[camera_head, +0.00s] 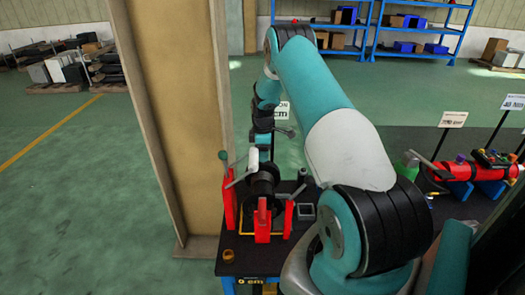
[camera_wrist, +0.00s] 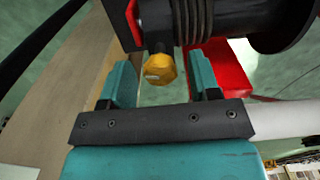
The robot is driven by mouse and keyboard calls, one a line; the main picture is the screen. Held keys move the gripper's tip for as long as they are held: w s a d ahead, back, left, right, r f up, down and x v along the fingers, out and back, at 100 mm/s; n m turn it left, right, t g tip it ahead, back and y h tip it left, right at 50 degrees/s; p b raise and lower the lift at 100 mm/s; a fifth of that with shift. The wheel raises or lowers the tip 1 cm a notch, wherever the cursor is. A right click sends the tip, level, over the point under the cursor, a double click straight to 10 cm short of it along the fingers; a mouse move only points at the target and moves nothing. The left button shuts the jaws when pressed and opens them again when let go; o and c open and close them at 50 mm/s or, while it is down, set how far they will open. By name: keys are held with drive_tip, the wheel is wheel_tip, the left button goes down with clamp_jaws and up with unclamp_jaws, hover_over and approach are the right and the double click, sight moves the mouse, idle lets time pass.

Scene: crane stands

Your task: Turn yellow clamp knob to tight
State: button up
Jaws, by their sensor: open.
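The yellow clamp knob (camera_wrist: 159,69) is faceted and hangs below a dark threaded stem in the wrist view. My gripper (camera_wrist: 160,60) is open, with one teal finger to the left of the knob and one to the right. The knob sits between the fingers with visible gaps on both sides, and neither finger clearly touches it. In the head view the stand with red uprights (camera_head: 263,222) and a black cylinder (camera_head: 263,183) is below my arm's end. I cannot make out the yellow knob there.
A red part (camera_wrist: 222,68) of the stand is close behind the right finger. In the head view a beige pillar (camera_head: 170,110) rises just left of the stand. A small brownish ring (camera_head: 229,256) lies on the dark table, and a red cylinder (camera_head: 460,175) is at right.

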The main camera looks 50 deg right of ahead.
drive_tip(key=c, duration=0.9)
